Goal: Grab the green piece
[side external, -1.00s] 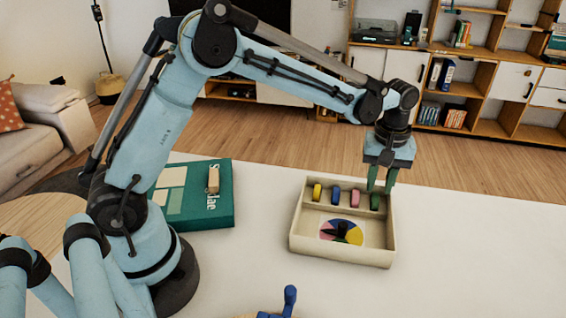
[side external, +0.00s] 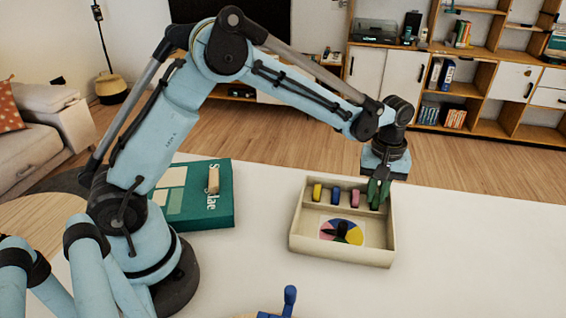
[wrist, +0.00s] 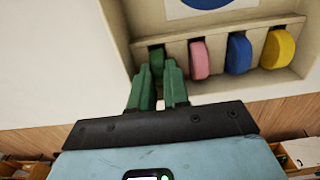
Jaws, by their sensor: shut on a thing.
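The green piece (wrist: 157,62) shows in the wrist view between the fingertips of my gripper (wrist: 160,75), at the end of the row of pieces. My gripper is shut on it. In the side external view my gripper (side external: 378,190) is down at the right end of the box's back row and largely hides the green piece. The beige box (side external: 340,253) stands on the white table. A pink piece (side external: 355,198), a blue piece (side external: 335,195) and a yellow piece (side external: 317,192) stand in slots to the left of my gripper.
A blue object (side external: 290,297) is at the front edge. The table right of the box is clear.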

